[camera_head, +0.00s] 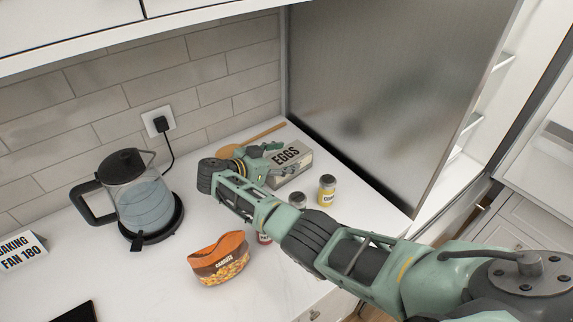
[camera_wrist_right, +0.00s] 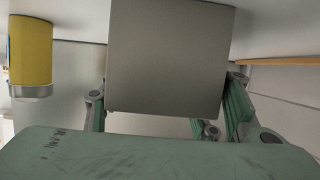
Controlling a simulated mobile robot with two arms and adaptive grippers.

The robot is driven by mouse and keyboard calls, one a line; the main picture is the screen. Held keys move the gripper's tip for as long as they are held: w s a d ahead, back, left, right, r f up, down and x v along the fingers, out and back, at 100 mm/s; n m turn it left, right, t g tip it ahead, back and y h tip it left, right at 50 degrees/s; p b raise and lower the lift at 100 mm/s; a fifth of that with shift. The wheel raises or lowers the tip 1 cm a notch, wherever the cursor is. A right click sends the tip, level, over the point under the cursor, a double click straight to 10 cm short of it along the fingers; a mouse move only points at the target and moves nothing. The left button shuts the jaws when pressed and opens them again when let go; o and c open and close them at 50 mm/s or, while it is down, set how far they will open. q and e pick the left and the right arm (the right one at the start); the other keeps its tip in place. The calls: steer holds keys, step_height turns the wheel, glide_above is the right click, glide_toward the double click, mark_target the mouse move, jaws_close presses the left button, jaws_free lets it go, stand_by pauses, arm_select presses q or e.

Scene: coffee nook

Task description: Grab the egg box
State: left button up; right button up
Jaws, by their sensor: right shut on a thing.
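The grey egg box (camera_head: 291,158), marked EGGS, is on the white counter near the metal panel in the head view. My right gripper (camera_head: 262,160) reaches it from the left and is shut on it. In the right wrist view the egg box (camera_wrist_right: 168,60) is a plain grey block between the two green fingers of my right gripper (camera_wrist_right: 165,110). The fingers partly hide the box's left end in the head view. I cannot tell whether the box is touching the counter. My left gripper is not in view.
A yellow-labelled jar (camera_head: 327,191) stands right of my arm; it also shows in the wrist view (camera_wrist_right: 31,50). Another jar (camera_head: 297,200) is close to my arm. An orange bag (camera_head: 221,260), a kettle (camera_head: 143,200) and a wooden utensil (camera_head: 262,135) are also on the counter.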

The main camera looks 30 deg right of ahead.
steer(key=c, duration=0.7)
steer(key=shift+r, duration=0.1)
